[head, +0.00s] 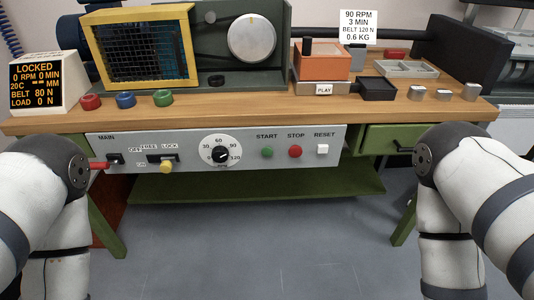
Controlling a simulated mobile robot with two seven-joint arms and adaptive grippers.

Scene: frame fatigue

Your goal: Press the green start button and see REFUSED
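The green start button (267,153) sits on the grey control panel (190,177) under the label START. The red stop button (295,151) and the white reset button (322,149) are to its right. A display box (36,84) at the far left of the bench reads LOCKED, 0 RPM, 0 MIN, 20C, BELT 80 N, LOAD 0 N; the word REFUSED does not show on it. Both of my arms come in at the sides, away from the start button. Neither gripper's fingers can be seen.
The panel also has a main switch (115,159), a yellow lock knob (166,167) and a speed dial (220,154). The wooden bench top (235,108) carries a yellow-framed guard (137,47), an orange box (322,66) and a white sign (358,26). Floor before the panel is clear.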

